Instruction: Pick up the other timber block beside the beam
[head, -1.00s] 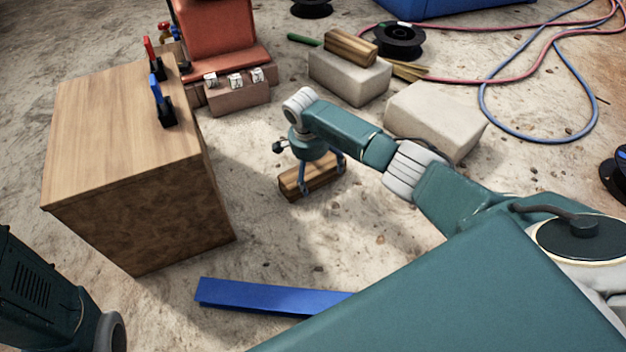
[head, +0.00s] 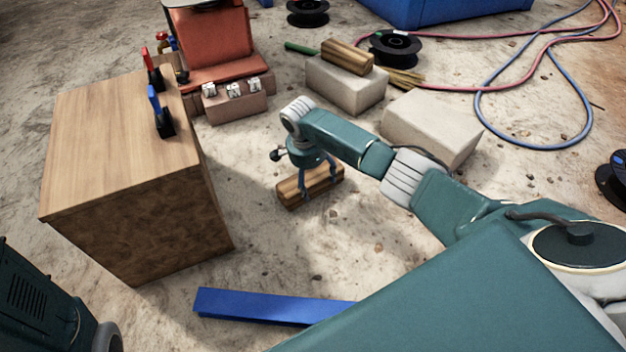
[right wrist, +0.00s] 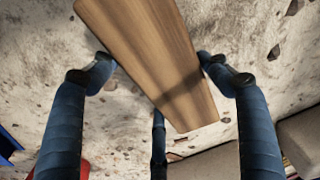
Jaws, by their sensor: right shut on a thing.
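A brown timber block (head: 291,191) is at floor level in the middle of the head view, right of the wooden workbench. My right gripper (head: 318,186) is over it from above, with its fingers down on both sides, shut on it. In the right wrist view the block (right wrist: 150,55) lies between the blue-black fingers. I cannot tell whether it touches the floor. Another timber block (head: 347,56) lies on a pale stone block (head: 345,86) further back. A blue beam (head: 255,305) lies on the floor in front, its right end hidden by my body. My left gripper is not in view.
The wooden workbench (head: 115,145) with red and blue clamps stands at left. An open red toolbox (head: 215,75) is behind. A second pale block (head: 432,128) lies right of the gripper. Hoses (head: 560,140) and black spools (head: 396,47) lie further right and back. Floor around the held block is clear.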

